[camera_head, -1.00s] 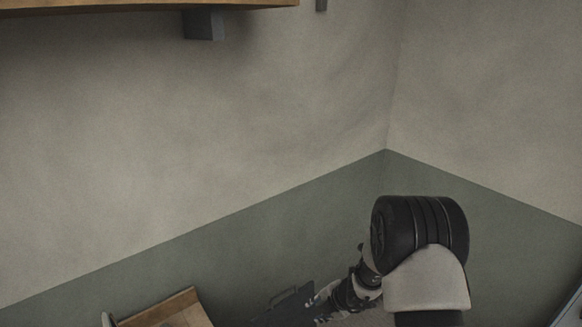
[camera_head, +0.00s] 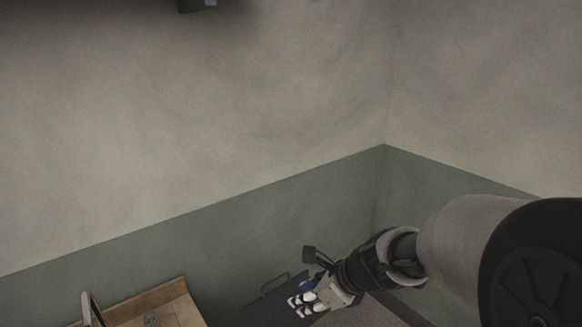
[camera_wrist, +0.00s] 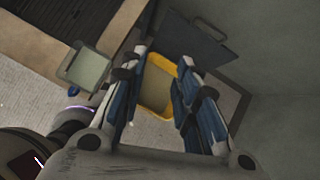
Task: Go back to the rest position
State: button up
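My gripper (camera_head: 306,298) is low in the middle of the head view, in front of the green lower wall. In the wrist view my gripper (camera_wrist: 162,60) shows its two blue-padded fingers spread apart, with nothing held between them. A yellow-rimmed container (camera_wrist: 172,56) shows beyond and below the fingers, partly hidden by them. I cannot tell how far below it is.
A wooden bench (camera_head: 155,304) is at the lower left. A dark panel with a handle (camera_head: 268,300) is behind my gripper. In the wrist view a pale green tray (camera_wrist: 86,68) lies left of the fingers. Walls meet in a corner (camera_head: 385,146).

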jog(key=s+d+f+n+h+b, duration=0.2)
jog(key=s+d+n+b, duration=0.1)
jog(key=s+n, duration=0.5)
jog(key=s+d+f+n+h+b, duration=0.1)
jog(key=s+d+f+n+b, duration=0.1)
jog(key=s+d+n+b, duration=0.2)
jog(key=s+d+f+n+h+b, duration=0.2)
jog(key=s+n+b, duration=0.4)
jog(key=s+n, duration=0.6)
jog(key=shift+d+f+n+h, duration=0.3)
jog(key=shift+d+f, duration=0.1)
jog(key=shift+d, duration=0.45)
jog(key=shift+s+a, duration=0.1)
